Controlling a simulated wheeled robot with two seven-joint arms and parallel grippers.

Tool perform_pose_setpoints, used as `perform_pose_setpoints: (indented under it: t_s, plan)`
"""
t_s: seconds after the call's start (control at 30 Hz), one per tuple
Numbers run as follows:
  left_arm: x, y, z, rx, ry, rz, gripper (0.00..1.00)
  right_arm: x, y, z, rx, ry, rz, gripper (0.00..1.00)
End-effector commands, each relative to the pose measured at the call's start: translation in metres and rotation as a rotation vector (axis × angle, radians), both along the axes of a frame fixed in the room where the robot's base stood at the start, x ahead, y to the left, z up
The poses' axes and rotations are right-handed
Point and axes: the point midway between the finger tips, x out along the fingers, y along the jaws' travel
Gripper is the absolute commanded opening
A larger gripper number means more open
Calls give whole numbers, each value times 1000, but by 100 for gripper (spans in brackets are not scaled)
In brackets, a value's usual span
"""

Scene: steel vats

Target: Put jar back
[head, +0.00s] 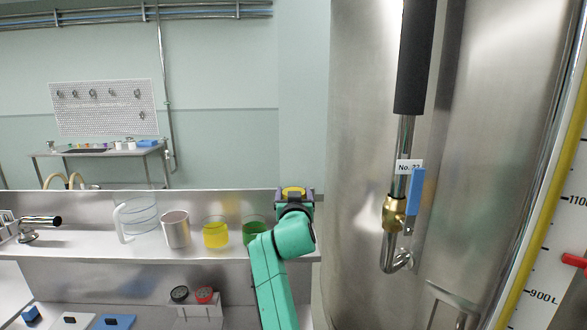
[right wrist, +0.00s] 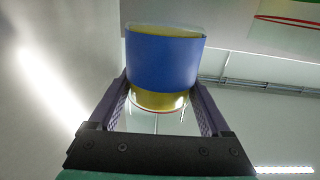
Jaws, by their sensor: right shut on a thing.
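A jar with a broad blue band and yellow contents (right wrist: 165,62) is between the fingers of my right gripper (right wrist: 160,92) in the right wrist view. The fingers are shut on it from both sides. In the head view my right gripper (head: 293,194) is at the right end of the steel shelf (head: 80,243), close to the vat. Only a little yellow of the jar shows there. I cannot tell whether the jar touches the shelf. A glass with yellow contents (head: 215,235) and a glass with green contents (head: 253,232) stand on the shelf, left of the gripper. My left gripper is out of view.
The large steel vat (head: 362,130) rises at the right, with a blue-handled valve (head: 416,195) and a pipe. A side table (head: 100,150) stands at the back wall.

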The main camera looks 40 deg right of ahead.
Motion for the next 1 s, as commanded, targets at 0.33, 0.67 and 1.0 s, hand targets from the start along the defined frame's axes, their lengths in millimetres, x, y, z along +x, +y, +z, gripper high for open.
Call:
perform_pose_setpoints:
  t_s: [0.33,0.67,1.0]
  plan:
    - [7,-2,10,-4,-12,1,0,0,0,-54,0,1,0,0]
    - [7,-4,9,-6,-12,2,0,0,0,-82,-2,-5,1,0]
    - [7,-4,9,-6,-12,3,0,0,0,-83,0,-1,0,100]
